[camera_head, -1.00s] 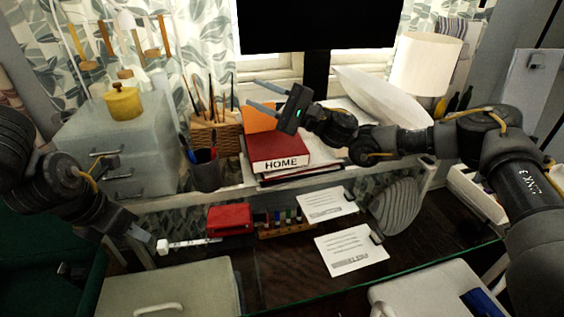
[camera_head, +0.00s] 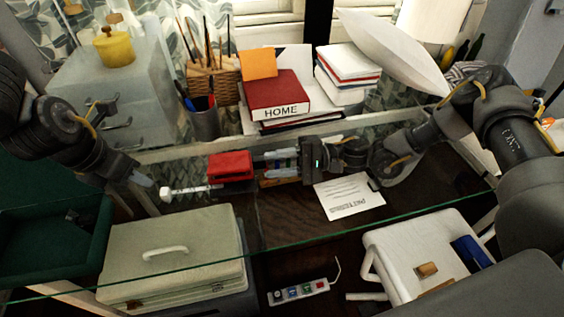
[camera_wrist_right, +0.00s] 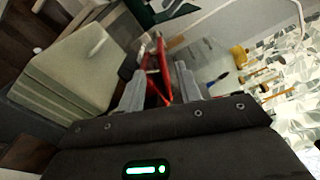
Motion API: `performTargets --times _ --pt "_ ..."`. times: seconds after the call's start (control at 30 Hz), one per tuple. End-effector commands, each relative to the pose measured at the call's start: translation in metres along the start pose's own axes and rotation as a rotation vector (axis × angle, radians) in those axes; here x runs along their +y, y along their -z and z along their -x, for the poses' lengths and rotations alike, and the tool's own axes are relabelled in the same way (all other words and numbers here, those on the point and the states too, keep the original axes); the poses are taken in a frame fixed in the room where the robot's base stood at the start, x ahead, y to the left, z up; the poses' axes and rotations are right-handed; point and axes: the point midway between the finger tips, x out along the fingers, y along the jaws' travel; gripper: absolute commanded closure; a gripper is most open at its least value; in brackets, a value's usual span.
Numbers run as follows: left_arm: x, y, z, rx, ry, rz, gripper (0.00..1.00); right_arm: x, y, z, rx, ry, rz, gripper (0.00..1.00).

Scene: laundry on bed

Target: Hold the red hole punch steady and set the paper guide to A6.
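The red hole punch (camera_head: 230,165) sits on the glass-topped desk, with its white paper guide (camera_head: 192,190) sticking out to the left. My right gripper (camera_head: 267,164) is open just right of the punch, its two fingers pointing at it. In the right wrist view the red punch (camera_wrist_right: 157,75) shows between the spread fingers (camera_wrist_right: 160,85), and I cannot tell whether they touch it. My left gripper (camera_head: 143,180) is just left of the guide's end, apart from it. Its finger spacing is unclear. The guide's size markings are too small to read.
Behind the punch stand a dark pen cup (camera_head: 205,122), a red HOME book (camera_head: 272,95) and a grey drawer unit (camera_head: 105,90). A printed sheet (camera_head: 348,197) lies to the right. A beige box (camera_head: 170,255) stands in front. Items behind my right gripper are partly hidden.

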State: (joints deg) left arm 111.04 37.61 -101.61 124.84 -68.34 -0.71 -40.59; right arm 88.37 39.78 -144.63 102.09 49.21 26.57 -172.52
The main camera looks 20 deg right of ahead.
Motion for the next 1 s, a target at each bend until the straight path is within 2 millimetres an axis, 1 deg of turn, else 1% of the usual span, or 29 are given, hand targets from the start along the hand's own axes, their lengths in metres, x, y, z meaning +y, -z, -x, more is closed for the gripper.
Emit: performTargets --times 0.3,0.5,0.6,0.7,0.97,1.0 --pt "0.000 0.000 0.000 0.000 0.000 0.000 0.64 0.000 -0.001 -0.056 -0.004 0.000 -0.001 0.65" --pt "0.000 0.000 0.000 0.000 0.000 0.000 0.64 0.000 0.000 -0.084 -0.001 0.000 -0.001 0.65" --pt "0.000 0.000 0.000 0.000 0.000 0.000 0.64 0.000 0.000 -0.092 -0.002 0.000 -0.001 0.65" --pt "0.000 0.000 0.000 0.000 0.000 0.000 0.64 0.000 0.000 -0.096 0.000 0.000 -0.001 0.65" --pt "0.000 0.000 0.000 0.000 0.000 0.000 0.64 0.000 0.000 -0.098 0.001 0.000 0.000 0.65" --pt "0.000 0.000 0.000 0.000 0.000 0.000 0.64 0.000 0.000 -0.098 0.000 0.001 0.000 0.67"
